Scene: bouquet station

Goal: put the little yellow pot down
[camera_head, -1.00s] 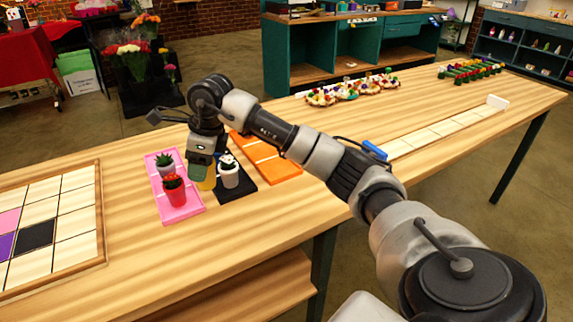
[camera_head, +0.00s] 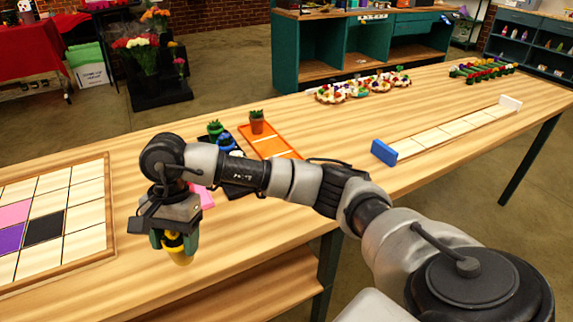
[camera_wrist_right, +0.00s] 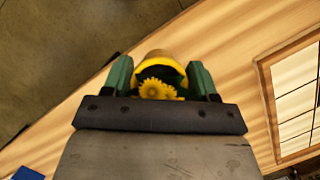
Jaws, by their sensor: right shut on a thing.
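The little yellow pot (camera_head: 180,257) is held between the fingers of my right gripper (camera_head: 175,241), low in the head view over the near part of the wooden table. In the right wrist view my right gripper (camera_wrist_right: 162,78) is shut on the pot (camera_wrist_right: 158,54), with a finger on each side of it. A yellow flower (camera_wrist_right: 157,89) shows at the pot's mouth. I cannot tell whether the pot's base touches the table. My left gripper is not in view.
A wooden-framed grid board (camera_head: 108,210) lies left of my gripper. Behind my arm are a pink tray (camera_head: 204,197), mostly hidden, a blue pot (camera_head: 226,142) and an orange tray (camera_head: 272,145) with a small potted plant (camera_head: 256,122). The table's front edge is close.

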